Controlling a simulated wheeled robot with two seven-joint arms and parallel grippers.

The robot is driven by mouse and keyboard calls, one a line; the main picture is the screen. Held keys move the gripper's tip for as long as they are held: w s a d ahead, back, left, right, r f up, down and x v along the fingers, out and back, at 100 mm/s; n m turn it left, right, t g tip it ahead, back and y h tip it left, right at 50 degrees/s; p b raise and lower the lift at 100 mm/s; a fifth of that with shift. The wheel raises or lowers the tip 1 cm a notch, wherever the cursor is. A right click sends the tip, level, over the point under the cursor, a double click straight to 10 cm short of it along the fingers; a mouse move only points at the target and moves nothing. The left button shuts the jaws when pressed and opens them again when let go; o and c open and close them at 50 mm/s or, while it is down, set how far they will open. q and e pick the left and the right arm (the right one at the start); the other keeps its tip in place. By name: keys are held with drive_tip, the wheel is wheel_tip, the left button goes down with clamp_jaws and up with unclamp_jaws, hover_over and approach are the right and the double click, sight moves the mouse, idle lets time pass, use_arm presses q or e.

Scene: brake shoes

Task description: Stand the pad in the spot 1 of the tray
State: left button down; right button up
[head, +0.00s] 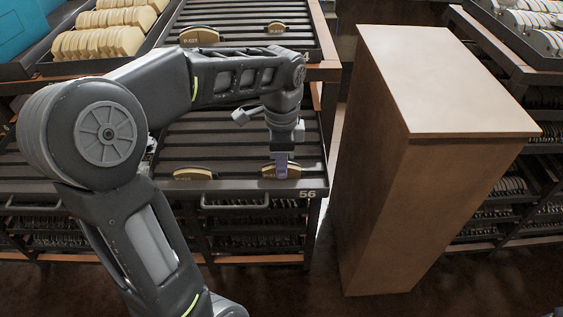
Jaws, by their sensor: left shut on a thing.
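The pad (268,171) is a dark piece with a tan edge, standing at the front right of the dark slatted tray (225,150), near the number 56. My left gripper (281,168) points down from above and is shut on the pad. The gripper's purple-grey finger hides part of the pad's middle. I cannot tell whether the pad's bottom touches the tray. A similar pad (195,174) stands at the front left of the tray. My right gripper is not in view.
A second slatted tray behind holds two more pads, one marked P-037 (199,35). A tall brown cabinet (450,80) stands to the right, across a narrow gap. Cream-coloured pads (98,43) fill a rack at the back left.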

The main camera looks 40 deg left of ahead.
use_arm(q)
drive_tip(key=c, duration=1.3)
unclamp_jaws()
drive_tip(key=shift+r, duration=0.1)
wheel_tip(320, 180, up, 8)
drive_tip(key=shift+s+d+f+b, duration=0.1)
drive_tip(key=shift+f+b, duration=0.05)
drive_tip(key=shift+b, duration=0.15)
drive_tip(key=shift+f, duration=0.1)
